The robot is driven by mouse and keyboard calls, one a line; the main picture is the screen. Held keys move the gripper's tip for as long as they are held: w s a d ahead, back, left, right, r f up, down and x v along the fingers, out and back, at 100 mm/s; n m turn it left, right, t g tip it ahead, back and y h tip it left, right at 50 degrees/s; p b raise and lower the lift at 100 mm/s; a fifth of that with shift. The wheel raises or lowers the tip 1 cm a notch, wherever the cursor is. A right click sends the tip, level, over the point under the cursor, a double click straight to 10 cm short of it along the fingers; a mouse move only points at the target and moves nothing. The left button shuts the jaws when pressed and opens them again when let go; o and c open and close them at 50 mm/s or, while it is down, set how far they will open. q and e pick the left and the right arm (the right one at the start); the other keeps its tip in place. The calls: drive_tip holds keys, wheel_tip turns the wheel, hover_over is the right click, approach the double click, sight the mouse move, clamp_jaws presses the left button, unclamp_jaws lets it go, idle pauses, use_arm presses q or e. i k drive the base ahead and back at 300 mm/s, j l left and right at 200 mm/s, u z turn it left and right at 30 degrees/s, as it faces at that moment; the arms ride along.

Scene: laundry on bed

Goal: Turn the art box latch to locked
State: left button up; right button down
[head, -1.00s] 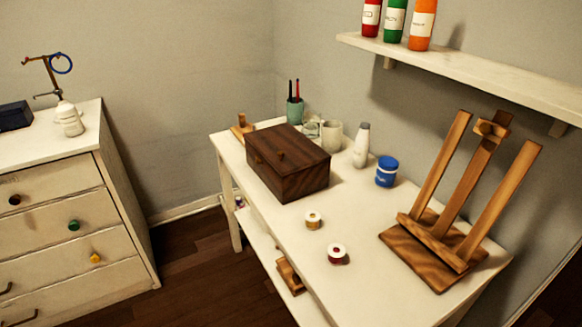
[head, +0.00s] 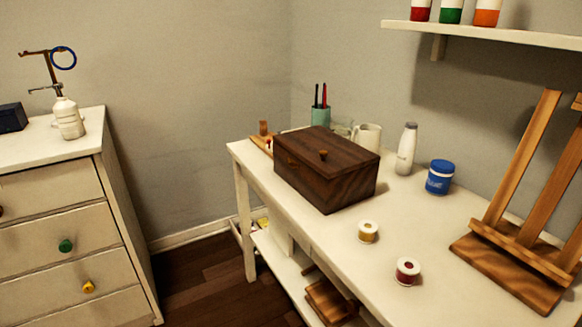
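The art box (head: 335,182) is a dark brown wooden box with a closed lid. It sits on the white table (head: 350,258) near its far left end. Neither of my grippers is in view.
A white cup (head: 367,138), a white bottle (head: 406,149) and a blue jar (head: 440,177) stand behind and right of the box. Two small spools (head: 368,231) (head: 407,271) lie in front. A wooden easel (head: 520,235) stands at right. Dark floor (head: 205,265) lies open before the white drawers (head: 65,235).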

sight(292, 165)
drive_tip(key=j+u, duration=0.1)
drive_tip(key=j, duration=0.45)
drive_tip(key=i+j, duration=0.1)
drive_tip(key=j, duration=0.45)
drive_tip(key=j+u, duration=0.15)
drive_tip(key=j, duration=0.45)
drive_tip(key=i, duration=0.05)
